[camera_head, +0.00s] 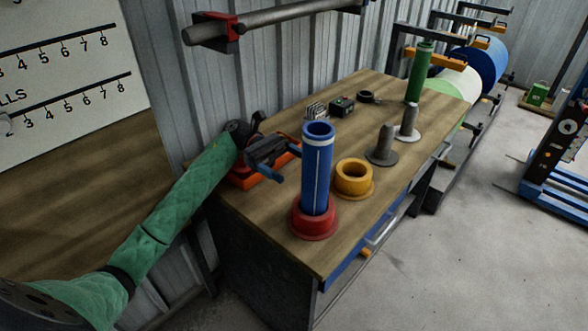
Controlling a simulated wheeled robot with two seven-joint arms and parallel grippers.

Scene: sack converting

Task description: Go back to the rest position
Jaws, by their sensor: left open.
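My left arm comes in from the lower left in a green sleeve. Its dark gripper (286,161) is open over the near left part of the wooden workbench (290,248), to the left of a blue tube (318,172). Nothing shows between its fingers. The blue tube stands upright in a red flanged base (314,219) near the bench's front end. I cannot tell whether a fingertip touches the tube. My right gripper is not in view.
A yellow ring (353,178), two grey pegs (387,146) (409,122) and a green tube (419,72) stand on the bench. A red-orange tray (252,181) is partly hidden by the gripper. A grey bar (285,15) hangs above. Open floor lies to the right.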

